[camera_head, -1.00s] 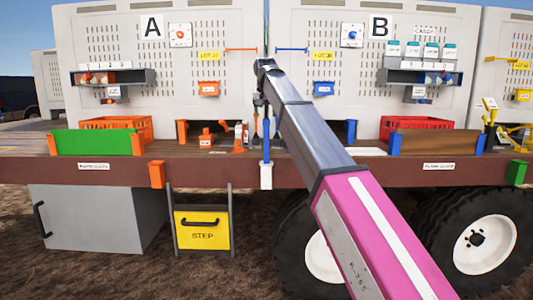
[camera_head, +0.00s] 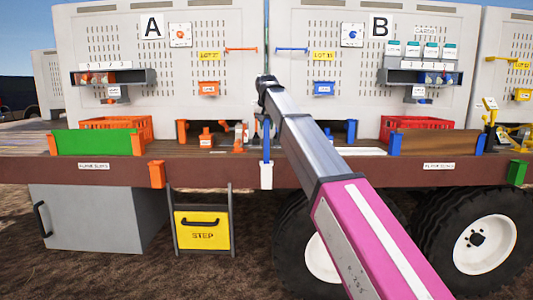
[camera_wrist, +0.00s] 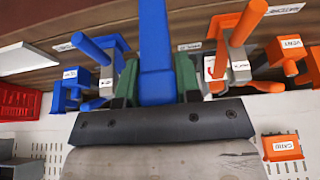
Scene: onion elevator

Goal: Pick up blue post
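The blue post (camera_head: 266,142) stands upright at the front edge of the deck, above a white bracket (camera_head: 266,176). In the wrist view the blue post (camera_wrist: 155,55) runs up the middle of the picture, and its near end disappears behind the dark gripper body. My gripper (camera_wrist: 157,82) has one green finger on each side of the post, very close to it. Whether the fingers press on it cannot be told. In the head view my arm hides part of the gripper.
Blue and orange fixtures with handles (camera_wrist: 92,48) (camera_wrist: 247,22) flank my gripper. A red crate (camera_head: 408,124) and an orange-red crate (camera_head: 121,124) stand on the deck. Panels A and B rise behind. A green board (camera_head: 95,143) and a brown board (camera_head: 436,144) line the front edge.

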